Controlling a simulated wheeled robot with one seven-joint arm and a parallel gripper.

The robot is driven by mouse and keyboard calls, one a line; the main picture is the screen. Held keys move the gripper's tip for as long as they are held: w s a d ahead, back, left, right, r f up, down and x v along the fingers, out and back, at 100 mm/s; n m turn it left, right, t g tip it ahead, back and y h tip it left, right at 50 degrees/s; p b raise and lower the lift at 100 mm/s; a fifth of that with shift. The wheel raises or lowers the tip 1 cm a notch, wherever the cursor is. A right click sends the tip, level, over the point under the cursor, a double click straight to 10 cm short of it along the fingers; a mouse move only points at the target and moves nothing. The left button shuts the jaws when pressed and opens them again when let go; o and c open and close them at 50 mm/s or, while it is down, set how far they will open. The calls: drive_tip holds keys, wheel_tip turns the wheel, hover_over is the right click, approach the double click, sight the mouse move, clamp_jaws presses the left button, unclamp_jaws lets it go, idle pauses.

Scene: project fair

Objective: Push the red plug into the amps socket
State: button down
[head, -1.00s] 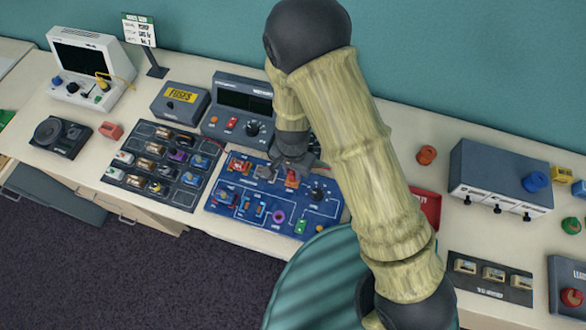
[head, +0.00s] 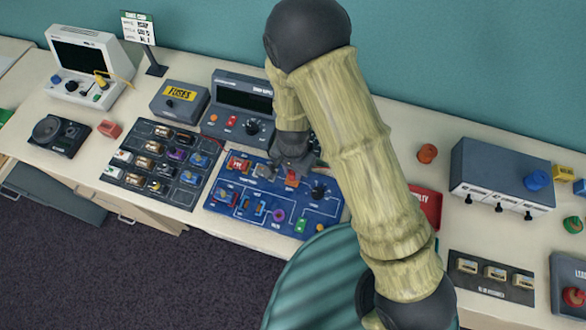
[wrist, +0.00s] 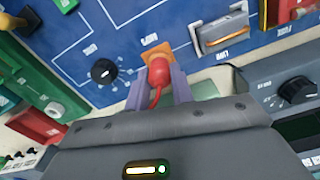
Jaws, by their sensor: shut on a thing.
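The red plug (wrist: 158,72) is between the two fingers of my gripper (wrist: 159,82) in the wrist view, with a red lead curving back from it. My gripper is shut on it. The plug's front end lies over an orange square plate (wrist: 151,47) on the blue panel, with a small label beside it that looks like the amps label. How deep the plug sits is hidden by its own body. In the head view my gripper (head: 293,165) is over the upper middle of the blue panel (head: 225,207), and an orange-red patch shows just below it.
A black knob (wrist: 103,71) and a metal-framed part (wrist: 220,35) flank the plate. The grey meter box (head: 222,113) stands behind the panel. A dark tray of fuses (head: 140,168) lies left, a red tray (head: 428,207) right. My arm hides part of the table.

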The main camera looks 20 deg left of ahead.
drive_tip(key=shift+f, duration=0.1)
drive_tip(key=c, duration=0.7)
unclamp_jaws()
drive_tip(key=shift+o, duration=0.2)
drive_tip(key=shift+r+p, duration=3.55)
drive_tip(key=shift+r, duration=0.5)
